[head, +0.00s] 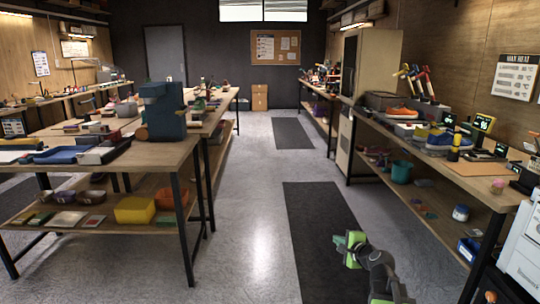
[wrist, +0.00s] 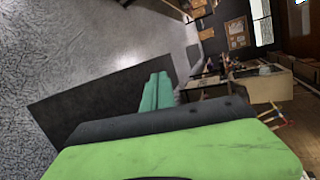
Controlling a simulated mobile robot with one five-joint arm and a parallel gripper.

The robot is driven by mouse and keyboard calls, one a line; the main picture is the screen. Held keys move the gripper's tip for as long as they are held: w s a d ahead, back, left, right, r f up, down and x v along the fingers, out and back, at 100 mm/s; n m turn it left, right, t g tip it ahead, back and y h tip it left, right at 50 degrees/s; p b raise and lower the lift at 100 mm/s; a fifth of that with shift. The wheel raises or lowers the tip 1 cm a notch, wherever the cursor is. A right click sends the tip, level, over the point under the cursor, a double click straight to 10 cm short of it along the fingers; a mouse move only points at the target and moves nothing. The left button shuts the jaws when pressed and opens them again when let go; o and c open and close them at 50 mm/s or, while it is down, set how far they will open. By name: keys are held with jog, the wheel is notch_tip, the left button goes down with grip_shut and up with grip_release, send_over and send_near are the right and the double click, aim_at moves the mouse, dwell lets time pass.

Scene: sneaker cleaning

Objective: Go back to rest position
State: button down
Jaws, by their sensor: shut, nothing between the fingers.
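My gripper (head: 340,241) is in the lower right of the head view, at the end of my green and grey arm. It is over the dark floor mat (head: 315,222), apart from the benches. It is shut and empty. In the wrist view, a teal finger (wrist: 157,92) of my gripper points up past the green and dark grey body of my arm. The wrist view is tilted and shows the floor, a dark mat (wrist: 90,95) and the far part of the room.
A workbench (head: 455,181) with orange sneakers (head: 401,112) and a blue sneaker (head: 440,140) stands at right. Another workbench (head: 160,157) with a blue machine (head: 163,110) stands at left. The grey aisle (head: 252,200) between them is clear. A white machine (head: 522,250) is at the right edge.

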jog(key=s+a+f+n+g, duration=0.4)
jog(key=s+a+f+n, duration=0.15)
jog(key=a, duration=0.35)
jog(key=s+a+f+n+g, duration=0.45)
jog(key=a+f+n, duration=0.2)
jog(key=a, duration=0.25)
jog(key=s+d+f+n+g+h, duration=0.1)
jog(key=s+d+n+g, duration=0.15)
jog(key=s, duration=0.25)
jog(key=s+d+f+n+g+h, duration=0.2)
jog(key=s+d, duration=0.2)
jog(key=s, duration=0.2)
notch_tip(320, 180, up, 27)
jog(key=n+p, duration=0.1)
jog(key=p, duration=2.6)
jog(key=shift+s+d, duration=0.25)
jog(key=shift+s, duration=0.2)
jog(key=shift+d, duration=0.1)
